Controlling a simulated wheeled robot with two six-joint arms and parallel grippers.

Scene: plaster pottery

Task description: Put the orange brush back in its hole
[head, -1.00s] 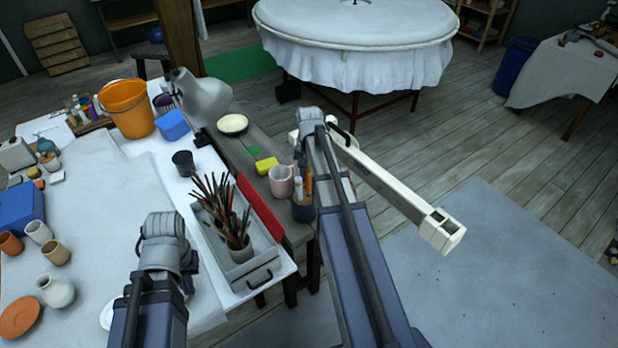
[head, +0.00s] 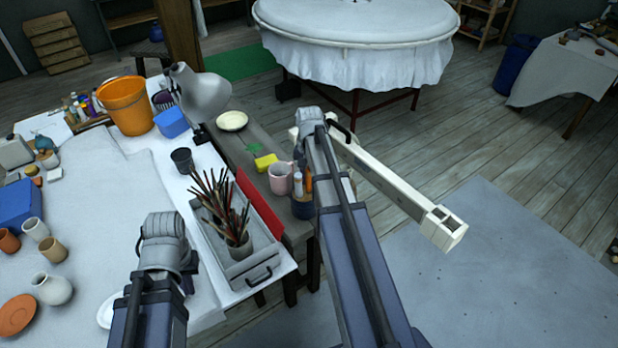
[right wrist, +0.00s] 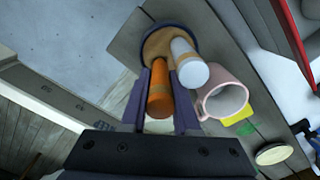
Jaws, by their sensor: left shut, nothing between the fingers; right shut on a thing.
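The orange brush (right wrist: 159,88) is between the two fingers of my right gripper (right wrist: 158,78), which is shut on it. Its far end meets the tan top of the round dark blue holder (right wrist: 196,32); how deep it sits I cannot tell. A white brush (right wrist: 188,66) stands in the holder beside it. In the head view, the orange brush (head: 308,183) and the holder (head: 301,209) show just left of my right arm, which hides the right gripper and part of the holder. My left arm shows at lower left, but its gripper is hidden.
A pink mug (head: 280,179) stands close beside the holder, with a yellow sponge (head: 266,162) beyond it. A red panel (head: 258,205) and a grey tray (head: 250,268) with a pot of thin brushes are to the left. Open floor lies right of the bench.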

